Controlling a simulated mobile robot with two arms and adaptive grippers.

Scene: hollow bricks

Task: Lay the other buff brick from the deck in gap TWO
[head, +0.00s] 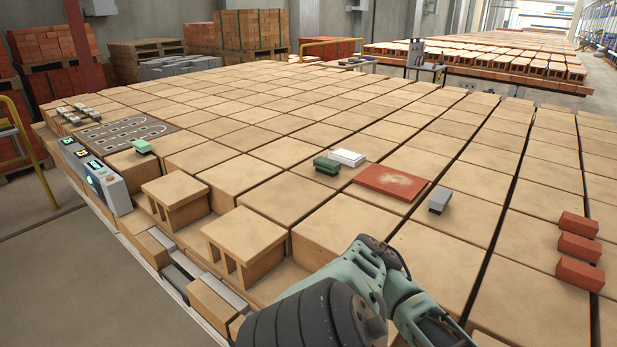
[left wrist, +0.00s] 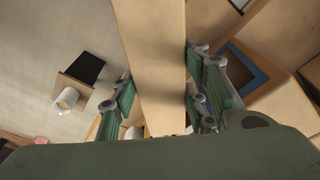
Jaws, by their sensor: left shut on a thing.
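My left gripper (left wrist: 158,88) is shut on a long, plain buff brick (left wrist: 155,45) in the left wrist view. The green finger pads lie along both of its sides, and its far end runs out of the top of the picture. In the head view a dark ringed arm with teal links (head: 375,275) crosses the bottom middle, and no fingertips show there. The deck (head: 250,125) is laid with rows of buff bricks. Recesses open along its near left edge, beside two raised buff bricks (head: 175,190) (head: 245,232). I cannot read which recess is gap TWO.
A control box (head: 107,187) stands at the deck's left corner. Green blocks (head: 327,165), a white block (head: 348,157), a red slab (head: 390,181), a grey block (head: 439,200) and red bricks (head: 579,247) lie on the deck. A white mug (left wrist: 67,99) shows in the left wrist view.

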